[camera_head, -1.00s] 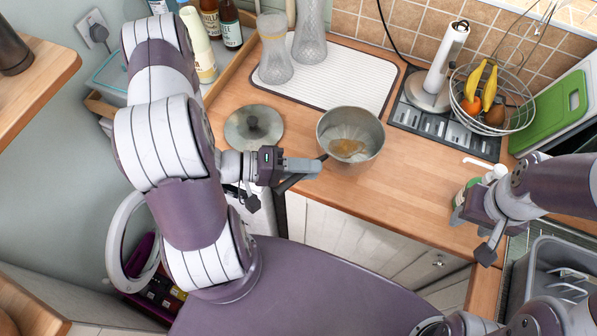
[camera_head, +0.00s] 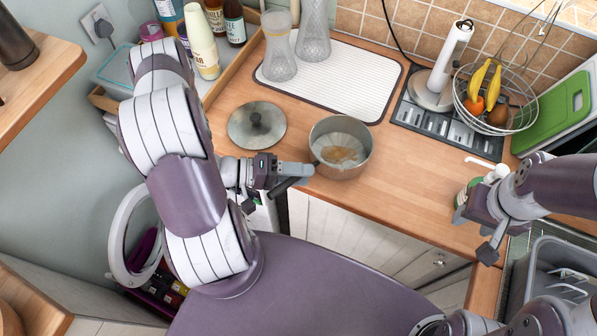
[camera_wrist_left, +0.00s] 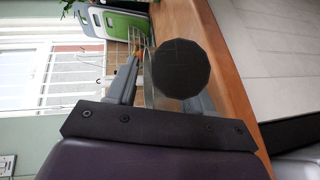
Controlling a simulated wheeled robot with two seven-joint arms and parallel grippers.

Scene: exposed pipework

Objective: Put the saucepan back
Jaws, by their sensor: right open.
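The metal saucepan (camera_head: 341,150) is over the wooden worktop in the head view, with a brownish patch showing inside it. Its dark handle points left and down towards my left gripper (camera_head: 300,170), whose fingers are closed around it. In the left wrist view, the dark round handle end (camera_wrist_left: 181,68) sits between the two fingers of the left gripper (camera_wrist_left: 160,85), with part of the pan behind it. Whether the pan's base touches the worktop is not clear. My right gripper (camera_head: 464,212) is open at the worktop's right front edge.
A lid (camera_head: 256,126) lies left of the saucepan. Behind are a ribbed white drying mat (camera_head: 325,82) with two glass vessels, a paper-towel holder (camera_head: 433,85) and a wire fruit basket (camera_head: 496,98). A pump bottle (camera_head: 468,190) stands by my right gripper. The worktop right of the pan is clear.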

